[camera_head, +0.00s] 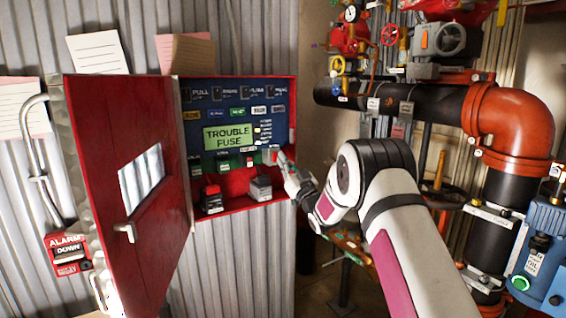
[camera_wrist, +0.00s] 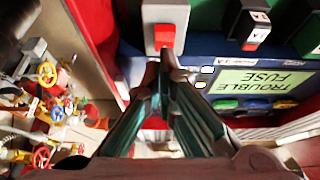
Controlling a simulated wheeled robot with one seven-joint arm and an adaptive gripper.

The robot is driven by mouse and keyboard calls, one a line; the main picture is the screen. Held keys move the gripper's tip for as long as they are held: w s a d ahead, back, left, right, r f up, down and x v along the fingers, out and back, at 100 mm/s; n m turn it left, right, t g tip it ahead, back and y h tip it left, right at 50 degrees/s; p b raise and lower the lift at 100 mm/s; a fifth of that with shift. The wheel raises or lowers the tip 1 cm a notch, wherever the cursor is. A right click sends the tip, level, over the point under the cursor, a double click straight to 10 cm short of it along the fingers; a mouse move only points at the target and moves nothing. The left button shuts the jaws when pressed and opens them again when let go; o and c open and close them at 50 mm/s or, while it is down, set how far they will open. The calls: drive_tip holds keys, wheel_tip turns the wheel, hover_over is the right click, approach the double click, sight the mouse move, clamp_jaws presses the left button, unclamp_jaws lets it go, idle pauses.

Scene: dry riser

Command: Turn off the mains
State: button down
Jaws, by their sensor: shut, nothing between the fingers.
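An open red cabinet (camera_head: 236,206) on the wall holds a dark blue control panel (camera_head: 203,100) with a lit display (camera_head: 228,136) reading "TROUBLE FUSE". At the panel's right edge is a grey switch (camera_head: 269,157). In the wrist view, where the panel appears upside down, a grey switch housing (camera_wrist: 178,14) carries a red button or rocker (camera_wrist: 164,37). My gripper (camera_head: 283,158) is at this switch, fingers shut and empty. Its fingertips (camera_wrist: 163,66) are just short of the red part in the wrist view; contact cannot be told. No switch label is readable as mains.
The red door (camera_head: 130,190) stands open to the left. Black and grey blocks (camera_head: 260,188) sit low in the cabinet. A red alarm box (camera_head: 68,254) hangs at far left. Pipes with valve handwheels (camera_head: 450,40) and an orange elbow (camera_head: 510,115) fill the right.

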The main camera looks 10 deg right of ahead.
drive_tip(key=shift+w+a+f, duration=0.1)
drive_tip(key=shift+w, duration=0.2)
drive_tip(key=shift+f, duration=0.1)
drive_tip(key=t+b, duration=0.1)
drive_tip(key=b, duration=0.2)
drive_tip(key=shift+w+a+f, duration=0.1)
drive_tip(key=shift+w+f, duration=0.2)
drive_tip(key=shift+w, duration=0.05)
drive_tip(key=shift+r, duration=0.15)
drive_tip(key=shift+s, duration=0.2)
